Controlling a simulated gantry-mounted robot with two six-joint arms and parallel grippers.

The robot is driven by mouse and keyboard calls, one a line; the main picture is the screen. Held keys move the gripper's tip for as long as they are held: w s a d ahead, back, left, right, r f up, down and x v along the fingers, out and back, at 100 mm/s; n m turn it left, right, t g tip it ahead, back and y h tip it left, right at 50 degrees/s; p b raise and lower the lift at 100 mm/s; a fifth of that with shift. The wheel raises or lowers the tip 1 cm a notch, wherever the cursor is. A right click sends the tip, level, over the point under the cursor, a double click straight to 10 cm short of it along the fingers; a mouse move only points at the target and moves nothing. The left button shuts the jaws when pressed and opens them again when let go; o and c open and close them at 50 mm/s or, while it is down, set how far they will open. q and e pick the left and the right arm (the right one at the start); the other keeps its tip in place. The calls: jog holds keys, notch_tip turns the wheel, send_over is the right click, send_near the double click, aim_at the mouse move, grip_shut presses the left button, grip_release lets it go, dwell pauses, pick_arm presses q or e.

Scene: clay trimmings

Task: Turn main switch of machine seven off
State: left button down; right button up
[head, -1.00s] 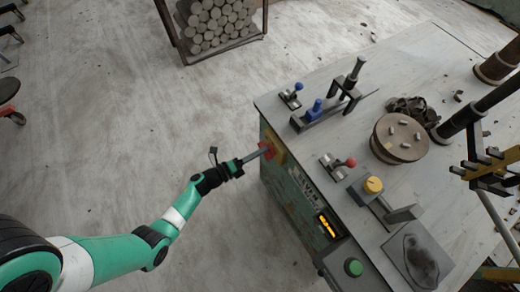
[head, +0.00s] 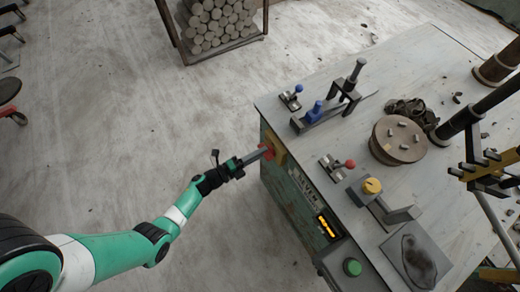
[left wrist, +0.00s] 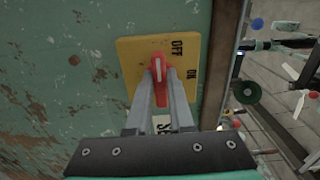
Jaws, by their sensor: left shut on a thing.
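The main switch is a red handle (left wrist: 158,72) on a yellow plate (left wrist: 135,65) marked OFF and ON, fixed to the worn green side of the machine (head: 300,205). In the left wrist view the handle's white-marked end points up the picture, near the OFF lettering. The handle also shows in the head view (head: 268,152), partly hidden by the fingers. My left gripper (head: 260,154) is shut on the red handle, with one finger on each side of it. A label below the plate is partly covered by the fingers. My right gripper is not in view.
The machine top holds blue levers (head: 313,112), a red-knobbed lever (head: 349,164), a yellow knob (head: 372,186) and a round wheel (head: 398,139).

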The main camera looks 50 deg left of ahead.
pick_arm(q)
jog(key=c, duration=0.8)
grip_release()
jog(key=shift+s, duration=0.1)
jog(key=s+a+p, duration=0.1)
jog(key=s+p, duration=0.2)
jog(key=s, duration=0.8)
jog(key=shift+s+a, duration=0.2)
jog(key=shift+a, duration=0.15)
